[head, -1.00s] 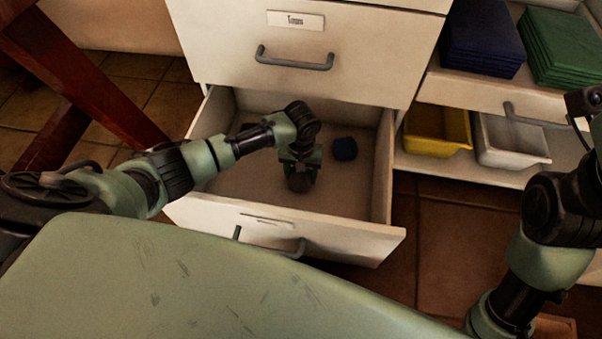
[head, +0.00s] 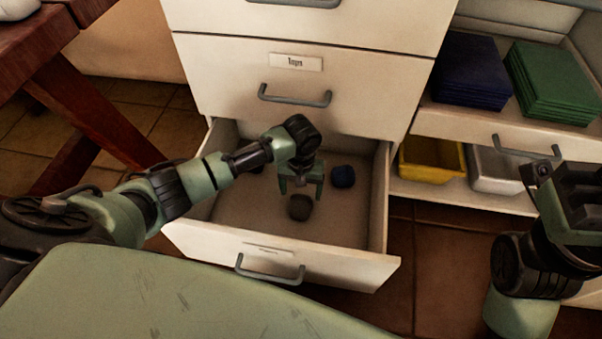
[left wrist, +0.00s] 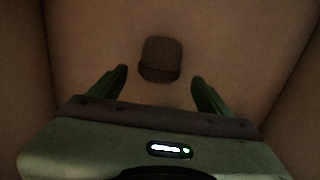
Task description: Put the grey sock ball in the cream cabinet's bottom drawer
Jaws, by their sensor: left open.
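The grey sock ball (head: 299,207) lies on the floor of the open bottom drawer (head: 352,262) of the cream cabinet (head: 375,85). It also shows in the left wrist view (left wrist: 161,59), beyond and between the fingertips and apart from them. My left gripper (head: 300,184) is open and empty, above the drawer floor just behind the sock ball in the head view. In the left wrist view, its two green fingers (left wrist: 160,80) stand wide apart. My right gripper (head: 545,172) is at the right edge; its fingers cannot be made out clearly.
A dark blue ball (head: 343,176) lies in the drawer, right of my left gripper. Another dark item (head: 256,168) is partly hidden behind my arm. Right of the cabinet, shelves hold blue (head: 482,72) and green (head: 552,85) folded stacks, a yellow bin (head: 432,160) and a white bin (head: 497,170).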

